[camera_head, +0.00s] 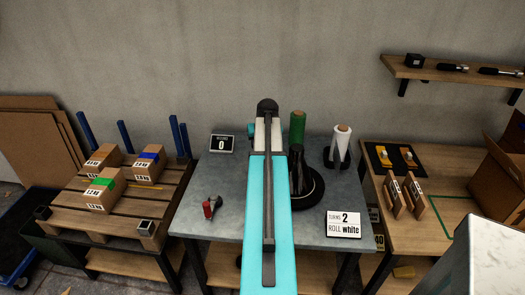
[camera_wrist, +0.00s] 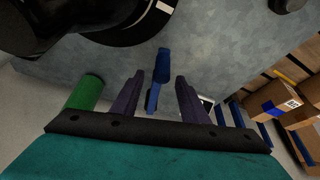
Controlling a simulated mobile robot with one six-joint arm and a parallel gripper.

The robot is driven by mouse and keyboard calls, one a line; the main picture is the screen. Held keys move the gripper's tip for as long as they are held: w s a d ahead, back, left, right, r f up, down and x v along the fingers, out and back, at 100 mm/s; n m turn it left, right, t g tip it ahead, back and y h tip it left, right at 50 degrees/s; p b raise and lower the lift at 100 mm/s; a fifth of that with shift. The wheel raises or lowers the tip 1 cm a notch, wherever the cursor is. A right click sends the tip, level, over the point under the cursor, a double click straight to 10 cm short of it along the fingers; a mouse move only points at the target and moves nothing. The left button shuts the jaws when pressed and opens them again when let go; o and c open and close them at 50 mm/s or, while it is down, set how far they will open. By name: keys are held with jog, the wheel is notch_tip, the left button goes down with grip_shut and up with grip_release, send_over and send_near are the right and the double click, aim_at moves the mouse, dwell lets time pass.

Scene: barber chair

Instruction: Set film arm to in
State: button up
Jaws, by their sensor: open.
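A blue bar (camera_wrist: 158,75), which may be the film arm, shows in the wrist view between the two purple fingers of my gripper (camera_wrist: 160,85). My gripper is open, with visible gaps on both sides of the bar. Whether the bar is set in or out I cannot tell. In the head view my own teal arm covers the bar and my fingers. A black round turntable with a black upright form (camera_head: 302,178) stands on the grey table (camera_head: 240,220); its dark disc edge (camera_wrist: 135,30) fills the wrist view's top left.
A green roll (camera_head: 297,127) and a white roll (camera_head: 341,143) stand behind the turntable. A counter (camera_head: 222,144) reads 0. A sign (camera_head: 343,224) says turns 2, roll white. A red-handled tool (camera_head: 211,206) lies front left. Boxes sit on the left pallet (camera_head: 125,212).

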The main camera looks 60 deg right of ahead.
jog(key=b+v, duration=0.1)
jog(key=v, duration=0.9)
jog(key=shift+r+b, duration=0.3)
jog(key=shift+b, duration=0.05)
dwell(0.3)
